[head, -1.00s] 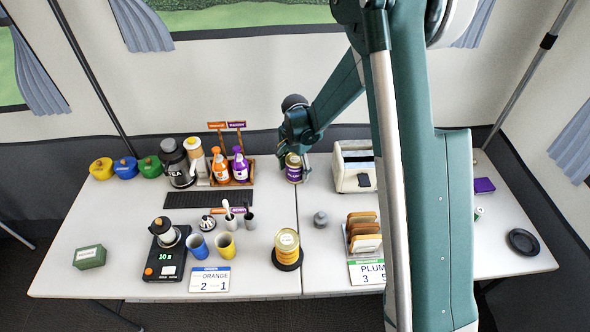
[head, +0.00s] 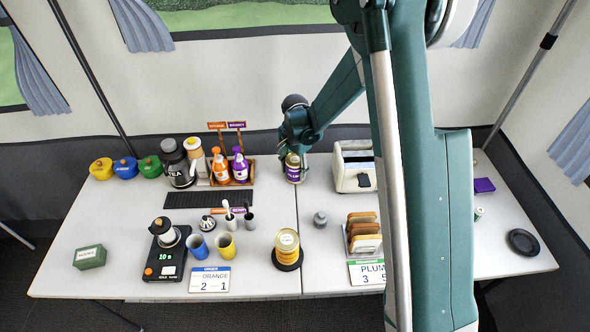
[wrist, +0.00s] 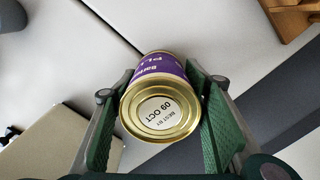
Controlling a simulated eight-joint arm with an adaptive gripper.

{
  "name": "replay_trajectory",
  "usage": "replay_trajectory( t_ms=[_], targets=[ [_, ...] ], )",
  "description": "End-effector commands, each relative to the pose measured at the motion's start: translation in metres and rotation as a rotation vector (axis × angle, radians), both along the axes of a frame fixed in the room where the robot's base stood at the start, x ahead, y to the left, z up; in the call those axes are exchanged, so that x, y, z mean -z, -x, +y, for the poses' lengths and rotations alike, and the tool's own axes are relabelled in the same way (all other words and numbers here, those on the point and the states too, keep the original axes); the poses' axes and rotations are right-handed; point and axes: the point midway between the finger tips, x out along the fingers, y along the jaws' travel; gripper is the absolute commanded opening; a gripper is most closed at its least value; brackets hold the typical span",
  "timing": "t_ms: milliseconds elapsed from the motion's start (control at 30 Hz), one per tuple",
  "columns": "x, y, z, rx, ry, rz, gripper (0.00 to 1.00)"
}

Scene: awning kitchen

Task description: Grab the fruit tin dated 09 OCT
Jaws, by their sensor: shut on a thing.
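A fruit tin with a purple label and a gold lid (wrist: 160,110) is between the green finger pads of my gripper (wrist: 163,125) in the wrist view. The lid sticker reads "BEST BY 09 OCT". In the head view the same purple tin (head: 293,170) is at the back middle of the table, with my gripper (head: 298,155) shut on it. Whether its base touches the table is hard to tell.
A cream toaster (head: 352,168) stands just right of the held tin. A rack with orange and purple bottles (head: 240,170) is to its left. A toast rack (head: 363,236) and a small grey item (head: 320,219) are in front. The table between is clear.

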Motion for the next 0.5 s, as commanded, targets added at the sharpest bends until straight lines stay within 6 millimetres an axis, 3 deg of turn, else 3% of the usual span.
replay_trajectory(
  t_ms=[267, 500],
  targets=[
    [-0.013, 0.0, 0.0, 0.0, 0.0, 0.0, 0.23],
    [-0.042, 0.0, 0.0, 0.0, 0.0, 0.0, 0.23]
  ],
)
